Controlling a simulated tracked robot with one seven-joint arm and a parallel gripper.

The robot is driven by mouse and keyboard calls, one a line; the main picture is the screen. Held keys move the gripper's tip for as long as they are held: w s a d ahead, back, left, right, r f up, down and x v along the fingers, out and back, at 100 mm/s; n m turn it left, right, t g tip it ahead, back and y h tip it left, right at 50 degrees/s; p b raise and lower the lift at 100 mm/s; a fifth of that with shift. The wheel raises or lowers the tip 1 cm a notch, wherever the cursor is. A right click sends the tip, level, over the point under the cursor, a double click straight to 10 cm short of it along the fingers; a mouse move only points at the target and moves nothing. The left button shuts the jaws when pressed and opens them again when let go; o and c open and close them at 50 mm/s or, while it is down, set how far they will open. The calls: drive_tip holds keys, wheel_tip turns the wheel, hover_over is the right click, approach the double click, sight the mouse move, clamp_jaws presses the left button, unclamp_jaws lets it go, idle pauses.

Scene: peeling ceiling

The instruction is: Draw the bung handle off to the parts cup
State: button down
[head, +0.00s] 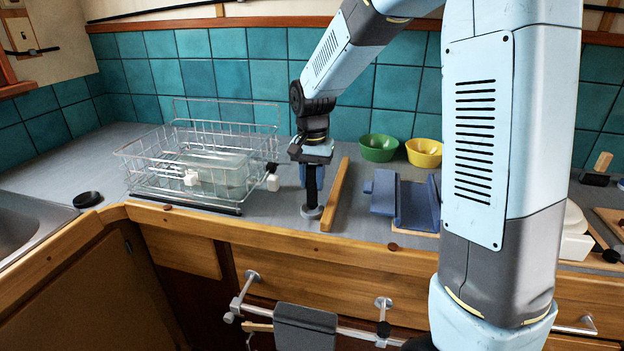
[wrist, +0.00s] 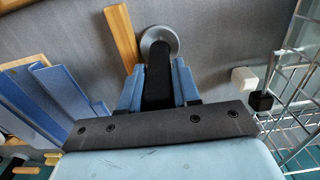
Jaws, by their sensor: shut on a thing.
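The bung handle, a black upright bar (head: 312,190) with a grey round disc (head: 311,212) at its foot, stands on or just above the counter. In the wrist view the handle (wrist: 158,75) lies between my blue fingers, with its disc (wrist: 160,40) beyond them. My gripper (head: 312,178) points down and is shut on the handle; it also shows in the wrist view (wrist: 157,88). A green bowl (head: 379,148) and a yellow bowl (head: 424,152) stand at the back; which one is the parts cup I cannot tell.
A wooden strip (head: 336,195) lies close right of the handle. A blue tray-like part (head: 415,205) lies further right. A wire basket (head: 135,165) holding a clear box stands left. White and black cubes sit by the basket. The counter's front edge is near.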

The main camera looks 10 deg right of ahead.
drive_tip(key=shift+f, duration=0.8)
drive_tip(key=c, duration=0.7)
unclamp_jaws()
drive_tip(key=shift+c, duration=0.2)
wheel_tip(320, 180, up, 18)
drive_tip(key=shift+f, duration=0.2)
idle(0.3)
drive_tip(key=s+d+n+t, duration=0.1)
drive_tip(key=s+d, duration=0.3)
drive_tip(key=s, duration=0.4)
drive_tip(key=s+d+f+n+t, duration=0.1)
drive_tip(key=s+d, duration=0.3)
drive_tip(key=s, duration=0.4)
drive_tip(key=s+d+n+t, duration=0.2)
drive_tip(key=s+d, duration=0.3)
drive_tip(key=s, duration=0.3)
drive_tip(key=shift+s+f+n+t, duration=0.15)
drive_tip(key=shift+s+n+t, duration=0.2)
drive_tip(key=shift+t, duration=0.45)
